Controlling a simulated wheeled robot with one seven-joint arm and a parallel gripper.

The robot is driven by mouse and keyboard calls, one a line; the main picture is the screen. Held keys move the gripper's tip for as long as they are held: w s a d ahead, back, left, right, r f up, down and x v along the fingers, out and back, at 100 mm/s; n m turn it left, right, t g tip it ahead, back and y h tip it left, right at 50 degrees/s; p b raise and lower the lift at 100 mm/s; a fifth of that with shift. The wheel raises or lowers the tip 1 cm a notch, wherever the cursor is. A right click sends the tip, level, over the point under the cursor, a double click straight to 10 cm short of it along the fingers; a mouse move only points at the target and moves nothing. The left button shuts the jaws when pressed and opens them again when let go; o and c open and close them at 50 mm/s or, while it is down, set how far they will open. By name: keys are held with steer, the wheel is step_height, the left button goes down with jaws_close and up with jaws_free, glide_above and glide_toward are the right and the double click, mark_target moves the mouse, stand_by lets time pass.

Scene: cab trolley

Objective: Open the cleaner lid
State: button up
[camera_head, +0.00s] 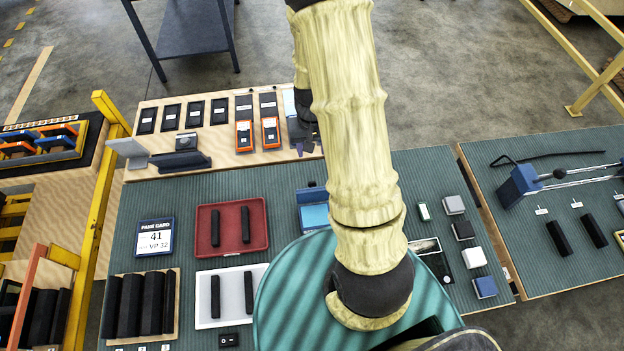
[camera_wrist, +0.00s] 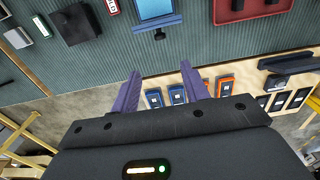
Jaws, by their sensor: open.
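A blue box (camera_head: 315,217), which looks like the cleaner, stands on the green ribbed mat, partly hidden by my arm. A darker blue strip (camera_head: 311,195) runs along its far edge, with a small dark knob beyond it. The box also shows at the top of the wrist view (camera_wrist: 157,9), with the strip (camera_wrist: 158,25) facing my gripper. I cannot tell how its lid stands. My gripper (camera_head: 301,148) is beyond the box, over the wooden strip. In the wrist view, its two purple fingers (camera_wrist: 163,85) are apart with nothing between them.
A red tray (camera_head: 259,205) and a white tray (camera_head: 204,312) hold black bars left of the box. Orange-framed devices (camera_head: 244,136) lie near my gripper. Small blocks (camera_head: 474,257) stand right of my arm. A yellow rail (camera_head: 88,240) rises at the left.

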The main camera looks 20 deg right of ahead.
mark_target(312, 182)
steer(key=shift+f+p, duration=2.85)
steer(key=shift+f, duration=5.85)
jaws_close()
